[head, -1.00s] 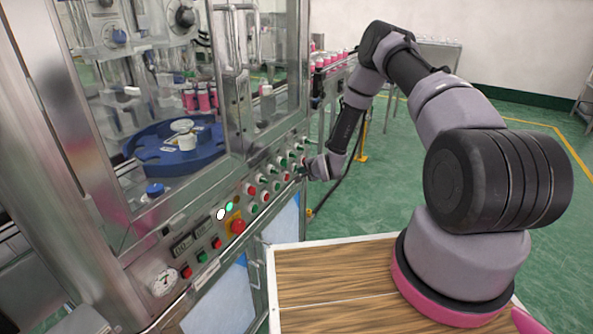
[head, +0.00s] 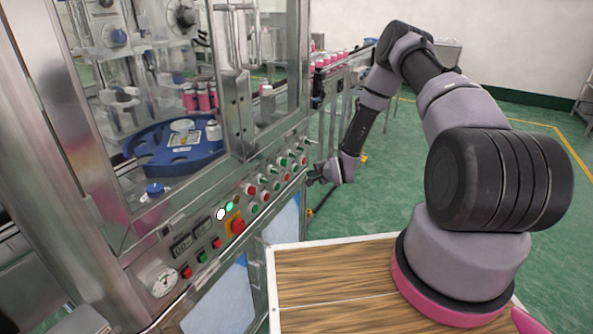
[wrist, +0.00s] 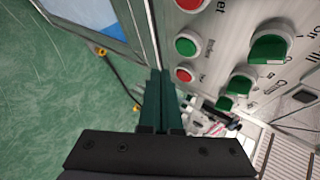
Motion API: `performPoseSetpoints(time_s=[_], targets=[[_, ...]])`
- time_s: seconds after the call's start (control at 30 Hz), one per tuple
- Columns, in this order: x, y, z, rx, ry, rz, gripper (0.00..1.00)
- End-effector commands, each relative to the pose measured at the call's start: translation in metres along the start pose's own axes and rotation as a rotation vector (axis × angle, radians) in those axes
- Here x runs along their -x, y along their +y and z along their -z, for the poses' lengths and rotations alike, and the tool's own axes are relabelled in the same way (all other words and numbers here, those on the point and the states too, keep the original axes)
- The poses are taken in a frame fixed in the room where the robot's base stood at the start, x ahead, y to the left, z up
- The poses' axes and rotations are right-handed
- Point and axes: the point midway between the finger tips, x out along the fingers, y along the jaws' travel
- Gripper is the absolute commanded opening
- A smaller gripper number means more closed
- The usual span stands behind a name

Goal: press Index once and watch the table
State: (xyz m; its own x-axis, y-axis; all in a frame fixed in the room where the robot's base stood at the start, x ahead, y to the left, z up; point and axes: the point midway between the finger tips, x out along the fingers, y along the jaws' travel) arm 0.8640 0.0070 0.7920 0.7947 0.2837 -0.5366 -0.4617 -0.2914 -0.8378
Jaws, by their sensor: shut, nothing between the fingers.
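The blue round table (head: 160,158) is behind the machine's glass, with a white part on it and a small white bottle near its right edge. The control panel (head: 248,222) carries rows of red and green buttons and knobs. In the wrist view a green button (wrist: 187,45) has a small label that I cannot read surely; a red button (wrist: 185,75) is below it. My gripper (wrist: 160,75) is shut and empty, its dark fingers beside these buttons. In the head view my gripper (head: 314,174) is at the panel's right end, seemingly just off it.
A yellow-backed red emergency button (head: 238,226) and a gauge (head: 163,280) are on the nearer panel. A conveyor with pink cans (head: 335,58) is behind. A wood-topped surface (head: 330,285) is under my arm's base. Green floor is open at right.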

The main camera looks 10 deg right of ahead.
Motion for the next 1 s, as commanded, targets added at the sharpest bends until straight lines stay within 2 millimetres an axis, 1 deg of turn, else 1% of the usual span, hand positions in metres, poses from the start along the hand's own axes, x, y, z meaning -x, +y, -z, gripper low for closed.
performPoseSetpoints(time_s=[0.1, 0.27, 1.0], targets=[[0.008, 0.007, 0.007, -0.001, 0.002, -0.002, 0.00], [0.015, 0.011, 0.011, 0.001, 0.000, 0.000, 0.00], [0.015, 0.011, 0.011, 0.001, 0.000, 0.000, 0.00]])
